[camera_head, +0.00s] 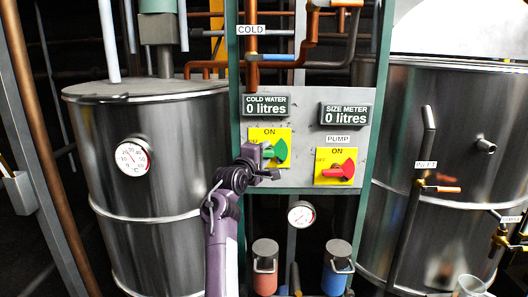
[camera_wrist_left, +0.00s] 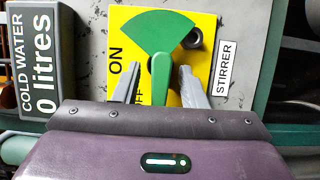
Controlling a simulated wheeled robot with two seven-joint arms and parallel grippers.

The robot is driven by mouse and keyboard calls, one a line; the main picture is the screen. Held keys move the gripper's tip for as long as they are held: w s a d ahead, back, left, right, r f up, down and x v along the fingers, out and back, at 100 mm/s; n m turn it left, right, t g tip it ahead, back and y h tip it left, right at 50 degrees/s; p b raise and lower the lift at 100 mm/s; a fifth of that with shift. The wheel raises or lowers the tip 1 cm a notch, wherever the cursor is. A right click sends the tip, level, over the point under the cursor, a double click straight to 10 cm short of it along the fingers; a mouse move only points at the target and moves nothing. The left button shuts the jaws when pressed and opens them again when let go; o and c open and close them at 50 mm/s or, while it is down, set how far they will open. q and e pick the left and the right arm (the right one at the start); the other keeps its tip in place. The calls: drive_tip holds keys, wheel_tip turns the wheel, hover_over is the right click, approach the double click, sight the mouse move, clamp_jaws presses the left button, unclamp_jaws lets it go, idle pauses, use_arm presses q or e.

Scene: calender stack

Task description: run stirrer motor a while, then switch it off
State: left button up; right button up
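The green stirrer switch (camera_head: 281,151) sits on a yellow plate (camera_head: 257,133) on the grey panel. In the left wrist view, the switch (camera_wrist_left: 160,40) has a fan-shaped end and a narrow handle (camera_wrist_left: 160,80), beside a STIRRER label (camera_wrist_left: 227,68). The handle points toward the partly hidden OFF mark, away from ON. My left gripper (camera_head: 268,161) is at the switch. In the wrist view its two fingers (camera_wrist_left: 159,76) stand on either side of the handle, with a gap on each side. My right gripper is not in view.
A red pump switch (camera_head: 340,170) is at right on the same panel, also pointing to OFF. Steel tanks stand left (camera_head: 180,180) and right (camera_head: 385,150). Red (camera_head: 265,278) and blue (camera_head: 336,275) containers sit below. Cold water (camera_head: 267,105) and size meter (camera_head: 346,115) displays read 0 litres.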

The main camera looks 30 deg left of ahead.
use_arm(q)
drive_tip(key=shift+w, duration=0.1)
clamp_jaws()
idle(0.3)
